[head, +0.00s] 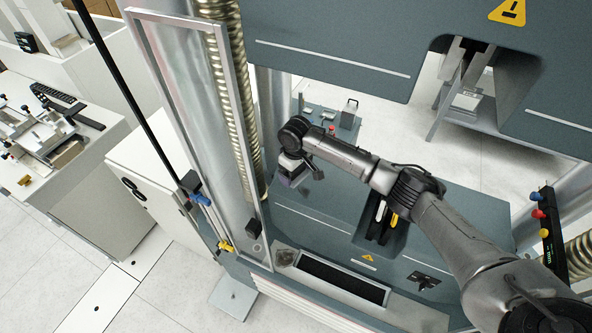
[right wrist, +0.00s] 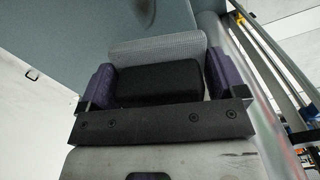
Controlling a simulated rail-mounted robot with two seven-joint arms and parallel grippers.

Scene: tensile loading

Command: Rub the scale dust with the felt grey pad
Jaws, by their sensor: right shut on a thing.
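My right gripper (head: 293,177) hangs near the left side of the testing machine, over its grey base. In the right wrist view its purple fingers are shut on the sides of a black block, the back of the grey pad (right wrist: 158,83). A pale grey textured face (right wrist: 160,47) shows just beyond the block, held between the fingertips. In the head view the pad is small and mostly hidden by the gripper. I cannot make out the scale dust for certain in either view. My left gripper is not in view.
A clear guard door (head: 190,110) in a metal frame stands open just left of the gripper, beside a ribbed column (head: 226,95). A front tray with a black mat (head: 342,281) lies below. A white bench (head: 45,150) with fixtures stands far left.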

